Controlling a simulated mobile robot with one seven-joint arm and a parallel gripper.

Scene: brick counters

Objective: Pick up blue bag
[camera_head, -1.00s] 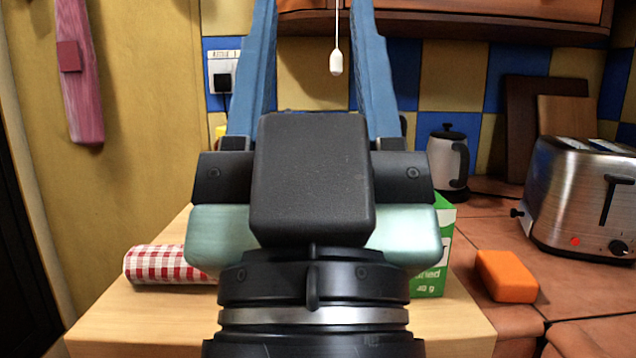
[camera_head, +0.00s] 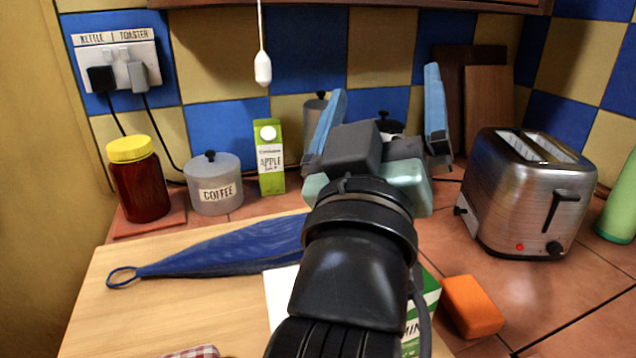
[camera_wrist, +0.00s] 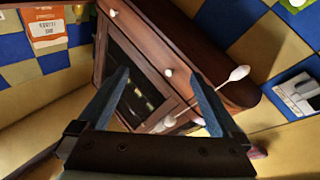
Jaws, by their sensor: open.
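The blue bag (camera_head: 215,250) lies on the wooden board in the head view. It is long and dark blue, with a small loop at its left end; its right end is hidden behind my arm. My gripper (camera_head: 385,110) is open and empty, raised to the right of the bag and in front of the back counter. In the wrist view my gripper (camera_wrist: 160,95) has its two blue fingers apart with nothing between them. That view faces a wooden cabinet, and the bag does not show there.
The wooden board (camera_head: 120,325) also bears a green and white box (camera_head: 425,305) and a red checked cloth (camera_head: 190,352). An orange block (camera_head: 472,306) and a toaster (camera_head: 525,190) stand right. A red jar (camera_head: 138,185), coffee tin (camera_head: 213,185) and juice carton (camera_head: 269,160) stand behind. A pull cord (camera_head: 263,68) hangs above.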

